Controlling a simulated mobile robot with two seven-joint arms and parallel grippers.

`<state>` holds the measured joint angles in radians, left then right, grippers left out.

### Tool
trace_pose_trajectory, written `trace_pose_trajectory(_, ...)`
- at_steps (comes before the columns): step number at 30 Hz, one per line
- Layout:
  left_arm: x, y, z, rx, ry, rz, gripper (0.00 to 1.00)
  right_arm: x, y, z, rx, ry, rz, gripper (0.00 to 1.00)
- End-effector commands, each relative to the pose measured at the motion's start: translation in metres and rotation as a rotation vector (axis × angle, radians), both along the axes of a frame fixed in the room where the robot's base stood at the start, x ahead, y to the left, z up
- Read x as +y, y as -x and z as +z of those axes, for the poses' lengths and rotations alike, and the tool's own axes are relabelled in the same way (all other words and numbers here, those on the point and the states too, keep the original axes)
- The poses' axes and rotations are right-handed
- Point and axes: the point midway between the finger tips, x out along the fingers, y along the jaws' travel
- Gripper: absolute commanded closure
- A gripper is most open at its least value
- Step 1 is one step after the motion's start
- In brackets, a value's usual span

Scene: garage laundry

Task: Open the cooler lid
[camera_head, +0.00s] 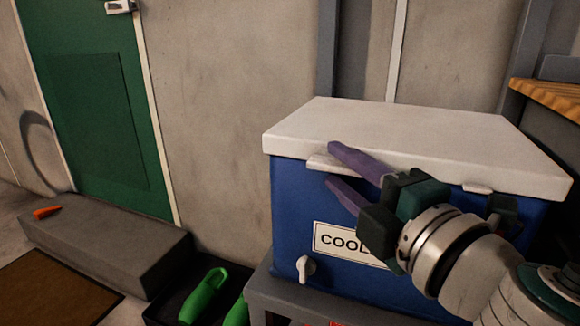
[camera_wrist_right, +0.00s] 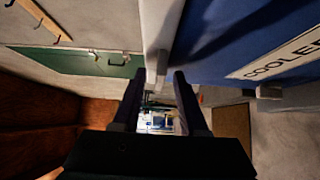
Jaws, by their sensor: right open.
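The blue cooler (camera_head: 296,215) carries a white lid (camera_head: 410,130), which lies flat and closed on top. The lid also shows as a white strip in the right wrist view (camera_wrist_right: 158,18), beside the blue cooler wall (camera_wrist_right: 235,35). A small white tab (camera_head: 318,161) juts from the lid's front edge at the left. My right gripper (camera_head: 332,164) is open at the cooler's front left, with one purple finger above the other. In the right wrist view, the tab (camera_wrist_right: 153,66) shows between the fingertips; I cannot tell whether they touch it. My left gripper is out of view.
The cooler stands on a grey bench (camera_head: 262,291). Below at left are a dark mat with green shoes (camera_head: 203,294) and a grey step (camera_head: 110,247) before a green door (camera_head: 90,110). A wooden shelf (camera_head: 550,97) is at far right. The lid top is clear.

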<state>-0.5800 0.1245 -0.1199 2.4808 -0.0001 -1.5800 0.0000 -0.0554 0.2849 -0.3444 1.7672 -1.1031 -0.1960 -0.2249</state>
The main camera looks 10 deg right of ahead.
Motion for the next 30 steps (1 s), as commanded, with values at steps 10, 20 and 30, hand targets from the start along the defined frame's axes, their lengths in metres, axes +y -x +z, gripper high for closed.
trace_pose_trajectory(10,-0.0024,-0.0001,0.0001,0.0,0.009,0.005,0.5,0.0003,-0.0007,-0.0002,0.001,-0.001,0.0,0.68)
trace_pose_trajectory(20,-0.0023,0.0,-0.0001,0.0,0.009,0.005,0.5,0.0003,-0.0006,-0.0002,0.001,-0.001,0.0,1.0)
trace_pose_trajectory(30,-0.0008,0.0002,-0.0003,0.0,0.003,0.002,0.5,0.0003,-0.0006,-0.0004,0.001,-0.001,0.0,1.0)
